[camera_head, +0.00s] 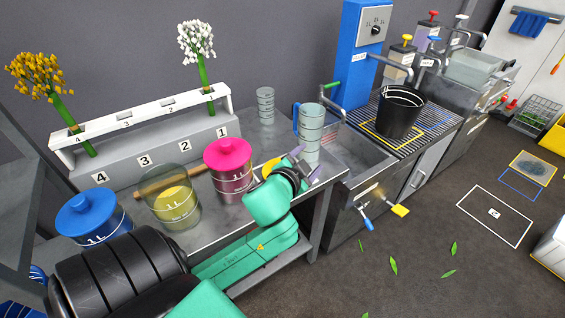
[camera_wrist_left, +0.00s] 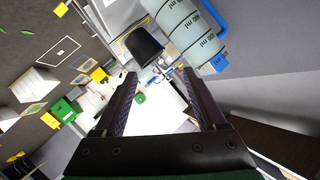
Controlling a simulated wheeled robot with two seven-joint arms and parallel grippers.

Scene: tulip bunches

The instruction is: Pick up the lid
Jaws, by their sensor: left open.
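A yellow disc, which looks like the lid (camera_head: 270,167), lies on the metal table, partly hidden behind my left gripper. A glass jar with yellow contents (camera_head: 172,205) stands open to the left. A pink-lidded jar (camera_head: 229,168) and a blue-lidded jar (camera_head: 92,218) stand beside it. My left gripper (camera_head: 305,166) is just right of the yellow disc, over the table's right end, open with nothing between its fingers. In the left wrist view its fingers (camera_wrist_left: 158,76) are apart, and the yellow disc does not clearly show there. My right gripper is not in view.
A measuring jug with a blue handle (camera_head: 311,130) stands close behind my left gripper, and shows in the wrist view (camera_wrist_left: 185,25). A rolling pin (camera_head: 170,180) lies behind the jars. A numbered flower rack (camera_head: 145,118) lines the back. A sink and black bucket (camera_head: 400,112) are right.

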